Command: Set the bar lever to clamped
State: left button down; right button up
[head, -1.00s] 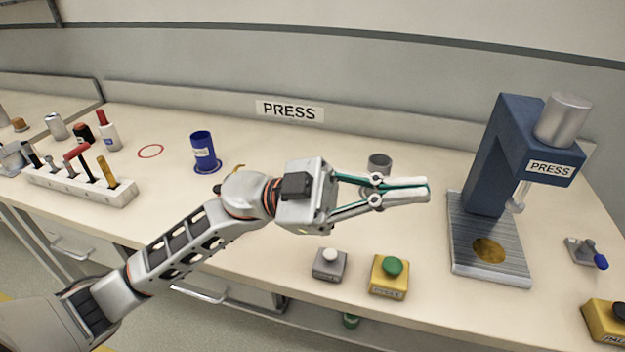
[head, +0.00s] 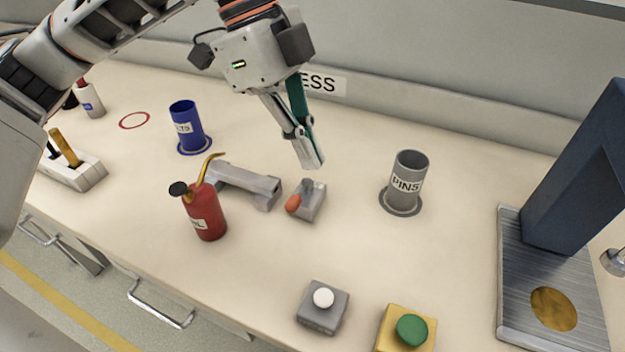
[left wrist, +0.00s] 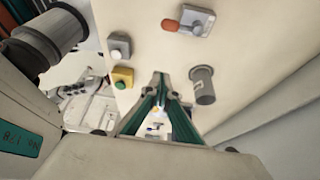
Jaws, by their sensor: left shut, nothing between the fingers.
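The lever (head: 308,204) is a small grey base plate with a short arm ending in an orange grip, which points to the lower left in the head view. It stands just right of a grey bar (head: 245,187) on the bench. Its plate also shows at the top of the left wrist view (left wrist: 197,21), with the orange grip pointing left. No position marking on it is readable. My left gripper (head: 312,164) is shut and empty, pointing down, with its tips just above and behind the lever in the picture; contact is not visible. My right gripper is not in view.
A red oil can (head: 206,217) stands left of the lever, its spout in front of the bar. A grey PINS cup (head: 408,178) is to the right, a blue cup (head: 187,128) to the left. White (head: 323,298) and green (head: 411,330) buttons are in front; the press (head: 575,180) is far right.

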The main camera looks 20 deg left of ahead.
pick_arm(q)
jog(key=a, duration=0.1)
jog(key=b, duration=0.2)
send_over(300, 197)
jog(key=s+d, duration=0.1)
jog(key=d, duration=0.2)
jog(key=shift+f, duration=2.55)
jog(key=shift+n, duration=0.3)
jog(key=b+x, duration=0.1)
jog(key=x, duration=0.4)
jog(key=a, duration=0.3)
jog(key=shift+w+a+f+b, duration=0.1)
jog(key=shift+a+b, duration=0.05)
jog(key=shift+b, duration=0.2)
jog(key=shift+a, duration=0.35)
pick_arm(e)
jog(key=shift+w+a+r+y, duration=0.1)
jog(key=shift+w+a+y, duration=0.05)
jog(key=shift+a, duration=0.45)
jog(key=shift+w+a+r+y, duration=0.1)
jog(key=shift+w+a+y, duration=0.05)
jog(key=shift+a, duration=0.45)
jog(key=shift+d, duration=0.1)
